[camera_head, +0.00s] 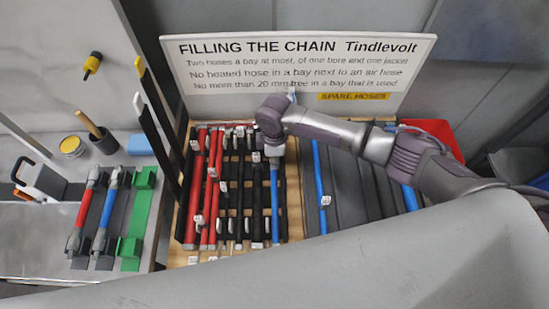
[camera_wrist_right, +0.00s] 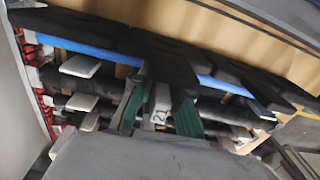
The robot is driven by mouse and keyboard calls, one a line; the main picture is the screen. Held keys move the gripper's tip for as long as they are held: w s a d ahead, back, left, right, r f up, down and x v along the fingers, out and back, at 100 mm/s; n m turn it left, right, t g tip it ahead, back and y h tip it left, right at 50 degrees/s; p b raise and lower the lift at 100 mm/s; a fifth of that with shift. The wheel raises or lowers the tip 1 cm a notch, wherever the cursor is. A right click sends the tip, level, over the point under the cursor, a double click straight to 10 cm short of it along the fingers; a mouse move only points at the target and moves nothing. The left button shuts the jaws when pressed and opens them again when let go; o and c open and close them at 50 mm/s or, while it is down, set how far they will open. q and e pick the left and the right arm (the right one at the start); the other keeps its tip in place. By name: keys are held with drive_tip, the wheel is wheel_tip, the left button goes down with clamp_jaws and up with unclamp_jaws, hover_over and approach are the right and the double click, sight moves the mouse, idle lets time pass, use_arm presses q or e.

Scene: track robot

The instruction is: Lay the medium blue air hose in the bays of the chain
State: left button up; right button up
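The chain (camera_head: 240,243) lies on a wooden board, with red hoses at its left and black hoses in its middle bays. A blue hose (camera_head: 275,205) lies lengthwise in the chain near its right side; it also shows in the wrist view (camera_wrist_right: 95,50), running under black crossbars. My right gripper (camera_head: 273,152) is over the far part of this hose and hides it there. In the wrist view its green-padded fingers (camera_wrist_right: 158,112) stand apart, with a white tag between them. They look open, low among the bays. My left gripper is not in view.
Blue hoses (camera_head: 320,190) (camera_head: 409,197) lie in grey troughs at the right. A rules sign (camera_head: 300,60) stands behind. The left bench (camera_head: 30,235) holds a green fixture (camera_head: 137,215), red and blue tools, and a cup. A red bin (camera_head: 435,130) is at the back right.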

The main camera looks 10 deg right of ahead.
drive_tip(key=o, duration=0.4)
drive_tip(key=shift+c, duration=0.2)
wheel_tip(320, 180, up, 12)
drive_tip(key=shift+w, duration=0.1)
drive_tip(key=shift+f, duration=0.1)
idle(0.6)
